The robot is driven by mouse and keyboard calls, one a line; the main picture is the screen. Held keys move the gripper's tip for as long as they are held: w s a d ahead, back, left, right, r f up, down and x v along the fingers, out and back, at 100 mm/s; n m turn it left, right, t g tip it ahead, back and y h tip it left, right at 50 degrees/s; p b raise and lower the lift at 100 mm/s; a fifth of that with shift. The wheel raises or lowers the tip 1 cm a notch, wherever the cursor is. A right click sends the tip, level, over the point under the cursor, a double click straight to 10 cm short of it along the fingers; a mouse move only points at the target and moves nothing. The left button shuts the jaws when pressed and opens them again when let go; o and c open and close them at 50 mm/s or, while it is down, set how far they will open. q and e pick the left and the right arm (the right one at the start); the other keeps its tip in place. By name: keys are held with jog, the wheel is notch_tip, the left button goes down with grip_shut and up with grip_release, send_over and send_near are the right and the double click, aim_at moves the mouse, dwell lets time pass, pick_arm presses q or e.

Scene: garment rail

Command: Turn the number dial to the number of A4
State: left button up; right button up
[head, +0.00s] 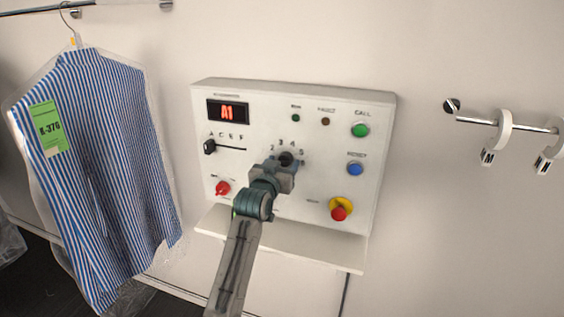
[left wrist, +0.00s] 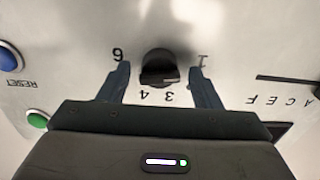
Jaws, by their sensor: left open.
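The white control panel (head: 378,150) has a red display (head: 228,112) reading A1. The number dial (head: 287,158) is a black round knob ringed by digits, partly hidden by my left gripper (head: 282,170) in the head view. In the left wrist view the dial (left wrist: 158,66) appears upside down, with a light pointer line running toward the 1 side. My left gripper (left wrist: 159,72) is open, one finger on each side of the dial; gaps show between fingers and knob. The letter slider (head: 209,147) stands at the left end, by A. My right gripper is not in view.
A red knob (head: 222,188), a green button (head: 360,130), a blue button (head: 355,169) and a red-yellow emergency button (head: 340,208) surround the dial. A ledge (head: 300,243) juts out below. A bagged striped shirt (head: 100,150) hangs left; a rail with tags (head: 505,125) is right.

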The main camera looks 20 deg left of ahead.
pick_arm(q)
jog(key=c, duration=0.9)
